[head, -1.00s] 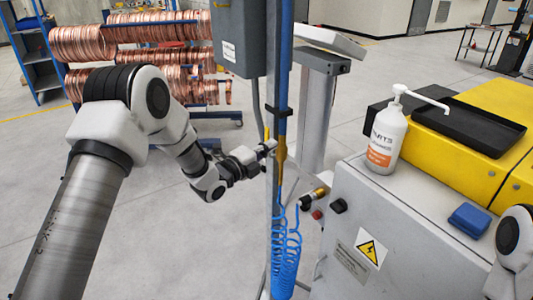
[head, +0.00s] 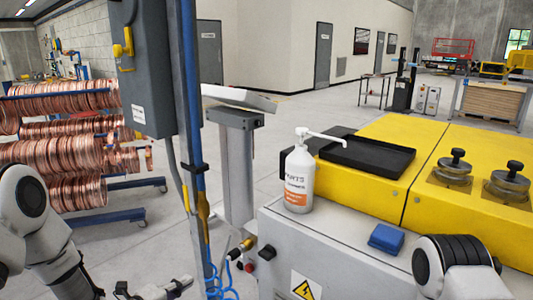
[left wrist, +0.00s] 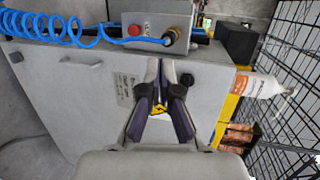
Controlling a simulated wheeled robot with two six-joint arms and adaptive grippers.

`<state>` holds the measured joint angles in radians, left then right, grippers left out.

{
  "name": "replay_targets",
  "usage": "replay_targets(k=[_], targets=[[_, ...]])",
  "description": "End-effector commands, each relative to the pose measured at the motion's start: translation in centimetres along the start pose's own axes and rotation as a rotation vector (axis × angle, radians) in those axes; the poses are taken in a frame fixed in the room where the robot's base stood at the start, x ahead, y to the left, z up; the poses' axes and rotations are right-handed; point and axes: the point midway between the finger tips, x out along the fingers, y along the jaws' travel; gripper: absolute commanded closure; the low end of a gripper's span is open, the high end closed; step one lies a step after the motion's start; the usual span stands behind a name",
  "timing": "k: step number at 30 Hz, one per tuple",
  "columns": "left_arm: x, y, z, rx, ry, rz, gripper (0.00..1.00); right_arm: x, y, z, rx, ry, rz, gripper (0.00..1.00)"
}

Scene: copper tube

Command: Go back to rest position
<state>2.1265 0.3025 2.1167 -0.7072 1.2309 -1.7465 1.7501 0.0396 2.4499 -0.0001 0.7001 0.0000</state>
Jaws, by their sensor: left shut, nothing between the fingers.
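My left gripper (head: 157,289) shows at the bottom of the head view, left of the post with the blue pipe (head: 191,130). In the left wrist view the dark fingers of the left gripper (left wrist: 162,68) are shut and empty. They point toward the side of the grey machine cabinet (left wrist: 100,68), apart from any object I can make out. My right arm shows at the bottom right of the head view, but its gripper is out of the picture.
The blue coiled hose (head: 222,292) hangs by the post near my left gripper. The cabinet top (head: 330,222) carries a white pump bottle (head: 299,180) and a blue block (head: 386,238). Copper coils (head: 70,130) hang at the left. Open floor lies behind.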

Motion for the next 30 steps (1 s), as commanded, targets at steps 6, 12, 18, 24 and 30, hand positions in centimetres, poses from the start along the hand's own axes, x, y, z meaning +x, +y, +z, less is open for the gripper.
replay_targets(k=[6,12,18,24,30], targets=[[-5.9,17.9,-8.3,-0.452,-0.079,0.517,1.0,0.0,0.0,0.0,0.001,0.0,0.0,0.67],[-18.6,28.4,-14.3,-1.141,-0.618,0.957,1.0,0.0,0.0,0.0,0.0,0.0,0.0,0.67],[-24.7,29.5,-14.8,-1.66,-1.245,0.887,1.0,0.0,0.0,0.0,0.0,0.0,0.0,0.67],[-24.8,29.6,-14.9,-1.776,-1.35,0.821,1.0,0.0,0.0,0.0,0.0,0.0,0.0,0.67],[-24.8,29.6,-14.9,-1.774,-1.345,0.821,1.0,0.0,0.0,0.0,0.0,0.0,0.0,0.67]])
